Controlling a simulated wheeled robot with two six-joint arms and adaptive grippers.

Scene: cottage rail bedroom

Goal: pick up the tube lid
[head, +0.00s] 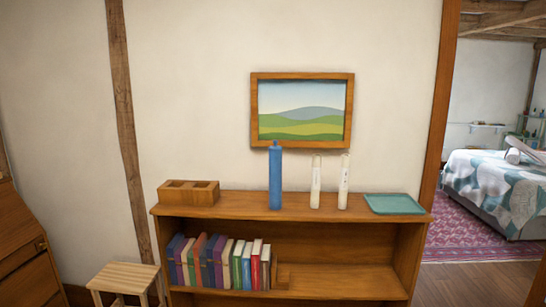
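A tall blue tube (275,180) stands upright on top of the wooden shelf unit (235,208). Neither of my grippers is in view.
A wooden box with two compartments (188,200) sits at the left of the shelf top, and a green tray (393,210) at the right. Books (218,262) fill part of the shelf below. A framed picture (301,112) hangs behind. A stool (123,278) stands front left.

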